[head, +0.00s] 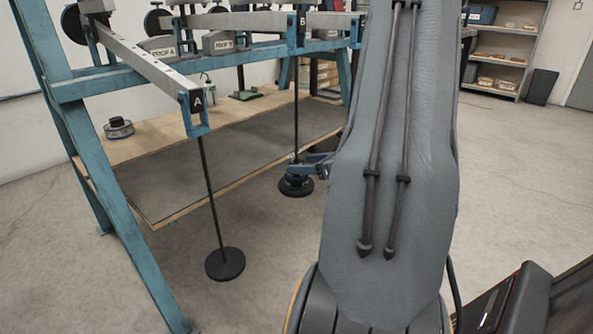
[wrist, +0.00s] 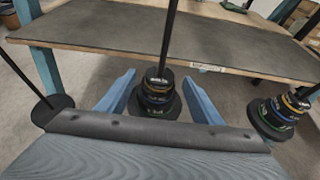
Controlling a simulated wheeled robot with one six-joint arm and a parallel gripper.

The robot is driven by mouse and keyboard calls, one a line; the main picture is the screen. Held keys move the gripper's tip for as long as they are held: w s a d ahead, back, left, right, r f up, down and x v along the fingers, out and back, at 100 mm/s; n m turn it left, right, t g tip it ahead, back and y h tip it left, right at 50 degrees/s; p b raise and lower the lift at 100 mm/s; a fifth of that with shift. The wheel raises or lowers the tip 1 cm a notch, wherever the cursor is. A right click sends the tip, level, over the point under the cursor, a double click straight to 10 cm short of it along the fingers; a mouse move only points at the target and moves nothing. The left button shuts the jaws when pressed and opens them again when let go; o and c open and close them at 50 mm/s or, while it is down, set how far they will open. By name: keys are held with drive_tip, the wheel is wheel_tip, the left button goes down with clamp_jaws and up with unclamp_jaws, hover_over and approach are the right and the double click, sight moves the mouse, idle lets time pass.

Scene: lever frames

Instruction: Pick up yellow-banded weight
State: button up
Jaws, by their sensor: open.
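A stack of dark weights hangs on the rod under the lever arm marked B, and a yellow-banded weight (wrist: 157,84) appears to be near its top. The same stack (head: 296,186) shows in the head view, but its bands are too small to tell there. My gripper (wrist: 158,77) is open, with one blue finger on each side of the stack and visible gaps between. In the head view my gripper (head: 314,167) is beside the rod, partly hidden by my arm. A second stack (wrist: 277,115) at the right of the wrist view has blue, yellow and green bands.
A rod under the arm marked A (head: 197,100) ends in a bare disc (head: 225,264). A low bench shelf (head: 235,145) lies behind the rods, with a dark weight (head: 118,128) on it. A blue frame post (head: 110,190) stands at left.

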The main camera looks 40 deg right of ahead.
drive_tip(key=shift+x, duration=0.95)
drive_tip(key=c, duration=1.1)
drive_tip(key=shift+c, duration=0.2)
drive_tip(key=shift+r, duration=0.1)
drive_tip(key=shift+r, duration=0.6)
wheel_tip(320, 180, up, 2)
drive_tip(key=shift+r+p, duration=0.2)
drive_tip(key=shift+p, duration=0.55)
drive_tip(key=s+d+p, duration=0.1)
drive_tip(key=s+p, duration=0.3)
drive_tip(key=s, duration=1.4)
drive_tip(key=shift+d, duration=0.2)
